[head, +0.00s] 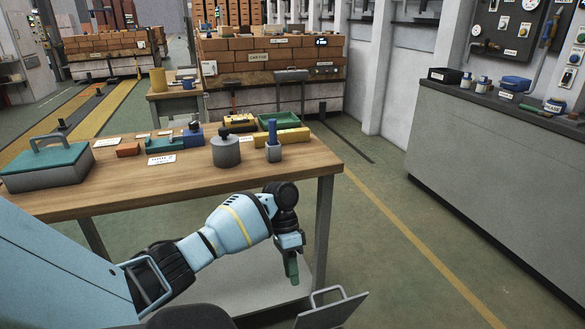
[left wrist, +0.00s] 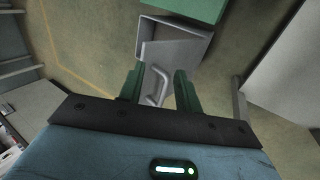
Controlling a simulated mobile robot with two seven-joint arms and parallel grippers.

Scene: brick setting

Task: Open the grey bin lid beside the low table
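The grey bin lid (head: 335,314) shows at the bottom edge of the head view, right of the low table's leg, with a bar handle (head: 327,292) on top. Most of the bin below it is out of frame. My left gripper (head: 292,272) points down, just left of the handle in the head view. In the left wrist view the two green fingers (left wrist: 157,88) are apart, and the lid's handle (left wrist: 158,84) shows between them. I cannot tell whether they touch it. The grey lid (left wrist: 185,50) lies beyond the fingertips. My right gripper is not in view.
The wooden table (head: 90,190) holds a green-lidded box (head: 45,165), a grey round weight (head: 226,152), a grey cup (head: 274,153) and small trays. A long grey counter (head: 490,170) stands at right. Green floor (head: 400,250) is clear between table and counter.

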